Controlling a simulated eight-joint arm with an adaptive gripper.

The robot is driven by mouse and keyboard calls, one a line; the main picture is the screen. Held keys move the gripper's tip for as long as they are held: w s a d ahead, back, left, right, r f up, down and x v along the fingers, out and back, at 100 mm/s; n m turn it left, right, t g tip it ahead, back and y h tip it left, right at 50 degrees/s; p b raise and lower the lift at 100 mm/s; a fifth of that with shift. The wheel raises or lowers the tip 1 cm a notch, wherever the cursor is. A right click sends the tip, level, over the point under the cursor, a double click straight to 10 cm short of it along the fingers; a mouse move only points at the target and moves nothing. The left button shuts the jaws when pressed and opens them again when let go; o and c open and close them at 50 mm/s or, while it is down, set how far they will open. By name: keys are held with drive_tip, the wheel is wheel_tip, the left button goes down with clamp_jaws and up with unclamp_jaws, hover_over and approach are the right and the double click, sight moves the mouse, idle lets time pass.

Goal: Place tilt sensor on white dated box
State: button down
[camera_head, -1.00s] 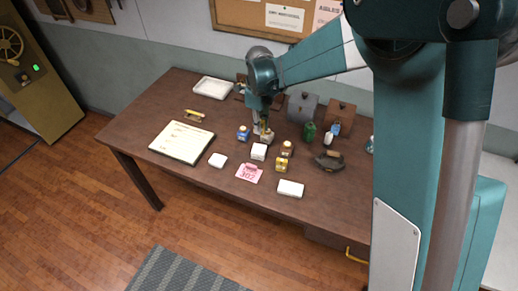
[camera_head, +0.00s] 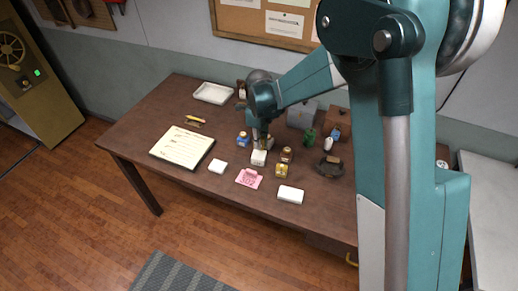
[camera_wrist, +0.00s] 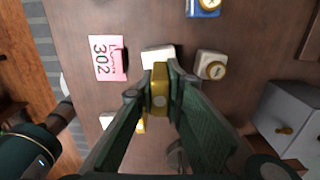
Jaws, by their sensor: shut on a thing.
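My gripper (camera_wrist: 160,92) is shut on a small gold-coloured piece (camera_wrist: 160,77), which I take for the tilt sensor; the fingers hide part of it. A white box (camera_wrist: 157,54) shows just beyond the held piece in the wrist view. In the head view this white box (camera_head: 259,158) lies on the table just below my gripper (camera_head: 261,146). I cannot read any date on it, nor tell whether the held piece touches it. Two other white boxes lie on the table, one at the left (camera_head: 217,167) and one at the front (camera_head: 290,195).
Close by are a pink 302 card (camera_wrist: 108,58), a pale block with a gold knob (camera_wrist: 211,65), a blue item (camera_wrist: 203,7) and a yellow item (camera_head: 282,171). A clipboard (camera_head: 182,147) and white tray (camera_head: 213,93) lie left. The front-left table is clear.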

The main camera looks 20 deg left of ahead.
drive_tip(key=shift+f, duration=0.2)
drive_tip(key=shift+f, duration=1.75)
drive_tip(key=shift+f, duration=0.25)
drive_tip(key=c, duration=2.4)
unclamp_jaws()
drive_tip(key=shift+r, duration=0.1)
wheel_tip(320, 180, up, 12)
drive_tip(key=shift+r, duration=0.15)
